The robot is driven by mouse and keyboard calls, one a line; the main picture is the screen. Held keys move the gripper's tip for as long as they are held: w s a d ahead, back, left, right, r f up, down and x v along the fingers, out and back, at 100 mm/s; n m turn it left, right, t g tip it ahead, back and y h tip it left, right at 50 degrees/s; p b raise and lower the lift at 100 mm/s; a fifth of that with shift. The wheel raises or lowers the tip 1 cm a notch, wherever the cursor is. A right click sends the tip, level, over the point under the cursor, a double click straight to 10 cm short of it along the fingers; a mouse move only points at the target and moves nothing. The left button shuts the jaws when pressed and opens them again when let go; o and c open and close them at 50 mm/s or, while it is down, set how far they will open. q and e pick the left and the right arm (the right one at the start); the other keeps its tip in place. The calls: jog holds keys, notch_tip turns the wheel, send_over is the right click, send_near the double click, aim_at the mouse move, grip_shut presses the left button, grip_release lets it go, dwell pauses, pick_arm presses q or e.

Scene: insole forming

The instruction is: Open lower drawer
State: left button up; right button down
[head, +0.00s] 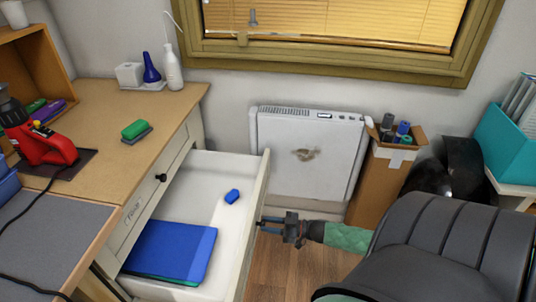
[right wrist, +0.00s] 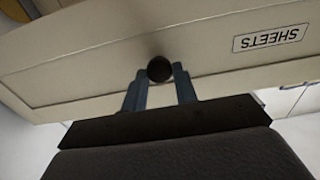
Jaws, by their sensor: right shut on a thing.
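The lower drawer (head: 190,165) stands pulled well out from the wooden desk, so its white inside shows. A blue sheet stack (head: 172,250) with a green layer under it and a small blue block (head: 232,196) lie in it. In the right wrist view, the drawer front (right wrist: 215,62) bears a label reading SHEETS and a dark round knob (right wrist: 159,69). My right gripper (head: 266,223) is at the outer face of this front. Its two fingers are shut on the knob, one on each side. My left gripper is not in view.
Above the open drawer, a closed upper drawer has a dark knob (head: 160,178). A white heater panel (head: 300,180) stands against the wall beyond the drawer. A cardboard box (head: 378,185) with rolls is right of it. Some wooden floor (head: 285,268) shows clear right of the drawer.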

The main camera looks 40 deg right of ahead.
jog(key=c, duration=1.1)
grip_release()
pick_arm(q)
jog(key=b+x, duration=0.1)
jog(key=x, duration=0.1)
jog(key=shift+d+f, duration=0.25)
pick_arm(e)
jog(key=v, duration=0.7)
jog(key=shift+s+d, duration=0.25)
jog(key=shift+s, duration=0.05)
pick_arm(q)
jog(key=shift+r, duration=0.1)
